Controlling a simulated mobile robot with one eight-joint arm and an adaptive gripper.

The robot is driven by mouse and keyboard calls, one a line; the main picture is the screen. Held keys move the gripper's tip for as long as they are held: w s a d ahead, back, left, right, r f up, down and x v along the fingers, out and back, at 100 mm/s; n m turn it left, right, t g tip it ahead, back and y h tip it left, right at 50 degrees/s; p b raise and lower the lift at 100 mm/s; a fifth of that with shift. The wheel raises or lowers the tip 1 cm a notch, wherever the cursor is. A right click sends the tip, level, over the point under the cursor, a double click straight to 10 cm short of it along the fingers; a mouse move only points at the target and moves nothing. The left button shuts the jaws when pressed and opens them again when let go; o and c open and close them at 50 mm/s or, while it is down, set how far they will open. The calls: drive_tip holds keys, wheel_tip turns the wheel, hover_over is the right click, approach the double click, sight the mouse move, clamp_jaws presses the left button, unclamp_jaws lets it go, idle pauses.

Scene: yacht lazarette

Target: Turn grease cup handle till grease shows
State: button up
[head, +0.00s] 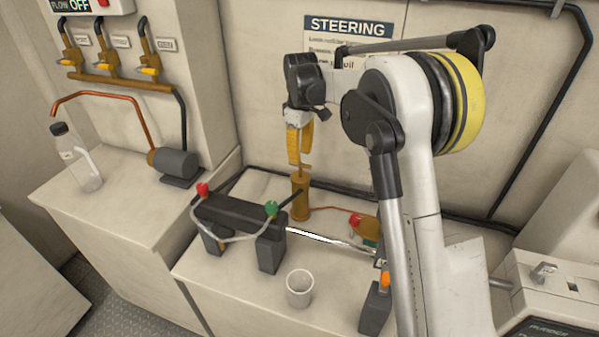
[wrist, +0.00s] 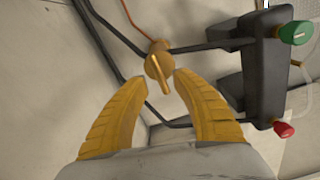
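The brass grease cup (head: 300,196) stands upright on the bench below the STEERING sign, with a thin handle (head: 301,168) on top. In the wrist view the cup (wrist: 157,59) is seen from above, and its narrow bar handle (wrist: 163,77) points toward the gap between my fingertips. My gripper (head: 299,160) hangs just above the cup, yellow fingers pointing down. The wrist view shows my gripper (wrist: 161,80) open, with clear space between its tips. I cannot tell whether a finger touches the handle. No grease is visible.
A clear cup (head: 299,288) is on the bench nearer me. A copper pipe (head: 335,209) runs right from the grease cup. A bottle (head: 75,158) and pump (head: 174,163) are at left.

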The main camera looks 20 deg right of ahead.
sight(300, 178)
wheel_tip(300, 178, down, 7)
drive_tip(key=shift+w+r+b, duration=0.1)
drive_tip(key=shift+r+b, duration=0.05)
drive_tip(key=shift+b, duration=0.85)
clamp_jaws()
